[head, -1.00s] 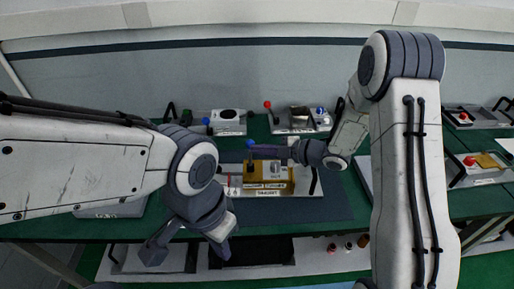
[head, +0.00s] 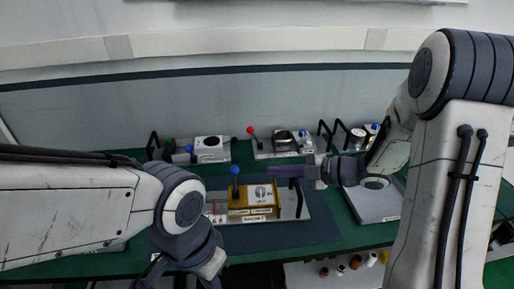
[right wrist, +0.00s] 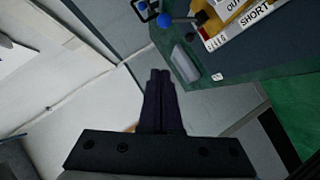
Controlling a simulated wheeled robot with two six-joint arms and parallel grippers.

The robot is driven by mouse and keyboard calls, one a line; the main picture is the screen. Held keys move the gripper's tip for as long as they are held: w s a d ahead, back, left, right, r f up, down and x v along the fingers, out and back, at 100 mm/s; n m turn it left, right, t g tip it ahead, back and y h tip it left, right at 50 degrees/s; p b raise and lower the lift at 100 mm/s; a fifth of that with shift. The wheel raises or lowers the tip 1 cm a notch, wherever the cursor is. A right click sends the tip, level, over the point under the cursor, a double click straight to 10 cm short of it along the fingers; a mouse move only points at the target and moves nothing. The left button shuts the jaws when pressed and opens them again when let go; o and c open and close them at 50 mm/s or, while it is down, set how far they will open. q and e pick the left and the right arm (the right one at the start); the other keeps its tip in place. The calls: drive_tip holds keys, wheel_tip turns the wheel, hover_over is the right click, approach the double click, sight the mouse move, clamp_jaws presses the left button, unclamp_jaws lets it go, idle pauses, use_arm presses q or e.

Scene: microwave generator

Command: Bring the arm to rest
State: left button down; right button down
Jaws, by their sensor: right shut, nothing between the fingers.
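The yellow generator box (head: 252,199) sits on a light tray on the dark mat in the head view. A lever with a blue ball knob (head: 234,170) stands up at its left. My right gripper (head: 272,171) is shut and empty, right of the knob and apart from it, above the box's back right. Its closed dark fingers also show in the right wrist view (right wrist: 160,76), with part of the box (right wrist: 232,18) at the top. My left gripper (head: 204,268) is low in the head view, with its fingertips cut off by the lower edge.
Devices stand along the back: one with a round black top (head: 210,149), one with a red-knobbed lever (head: 251,130). A black handle (head: 299,198) rises right of the box. A grey panel (head: 375,201) lies under my right arm. Small bottles (head: 355,262) stand on the lower shelf.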

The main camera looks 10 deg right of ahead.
drive_tip(key=w+a+m+t+h, duration=0.2)
drive_tip(key=w+m+h, duration=0.2)
drive_tip(key=m+h, duration=0.1)
drive_tip(key=s+a+m+g+h, duration=0.2)
drive_tip(key=s+m+g+h, duration=0.1)
drive_tip(key=s, duration=1.2)
drive_tip(key=s+a+m+g+h, duration=0.2)
drive_tip(key=s+m+g, duration=0.3)
drive_tip(key=s, duration=1)
drive_tip(key=m+h, duration=0.1)
drive_tip(key=m, duration=0.2)
drive_tip(key=shift+a+f+g, duration=0.2)
drive_tip(key=shift+g, duration=0.2)
